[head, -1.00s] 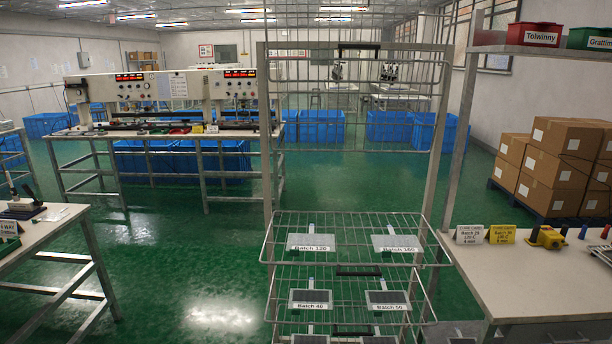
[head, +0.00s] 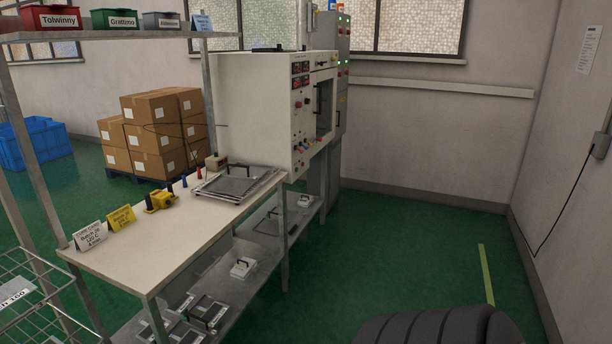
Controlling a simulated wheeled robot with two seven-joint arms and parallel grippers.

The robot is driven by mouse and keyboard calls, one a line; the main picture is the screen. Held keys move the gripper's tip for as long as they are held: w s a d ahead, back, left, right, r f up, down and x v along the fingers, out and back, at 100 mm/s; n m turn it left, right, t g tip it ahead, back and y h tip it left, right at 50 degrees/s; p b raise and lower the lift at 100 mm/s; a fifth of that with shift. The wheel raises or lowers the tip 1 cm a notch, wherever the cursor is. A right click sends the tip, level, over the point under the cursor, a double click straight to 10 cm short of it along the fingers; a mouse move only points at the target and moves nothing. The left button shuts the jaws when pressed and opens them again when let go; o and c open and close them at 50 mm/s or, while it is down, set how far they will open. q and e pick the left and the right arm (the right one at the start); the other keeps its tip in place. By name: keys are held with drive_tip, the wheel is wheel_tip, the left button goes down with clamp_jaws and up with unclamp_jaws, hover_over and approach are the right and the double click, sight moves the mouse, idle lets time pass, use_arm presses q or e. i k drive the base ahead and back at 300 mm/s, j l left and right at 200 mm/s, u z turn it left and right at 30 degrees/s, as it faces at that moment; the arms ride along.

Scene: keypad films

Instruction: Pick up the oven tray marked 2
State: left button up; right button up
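A flat grey metal tray (head: 236,184) with a dark handle lies on the far end of the white bench top, in front of the oven. No number 2 is readable on it from here. The oven (head: 266,108) is a white cabinet with red displays and knobs, and a dark opening on its right side. Neither of my grippers shows in the head view. Only a dark ribbed part at the bottom edge shows, and I cannot tell what it is.
The bench (head: 160,226) carries a white card (head: 90,236), a yellow card (head: 121,218) and a yellow tool (head: 159,201). Its lower shelf (head: 230,275) holds several small plates. A wire rack (head: 30,300) stands at left. Green floor (head: 400,255) is clear right of the bench.

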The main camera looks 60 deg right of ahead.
sight(237, 178)
drive_tip(key=z, duration=1.5)
drive_tip(key=i, duration=0.15)
drive_tip(key=l+z, duration=0.05)
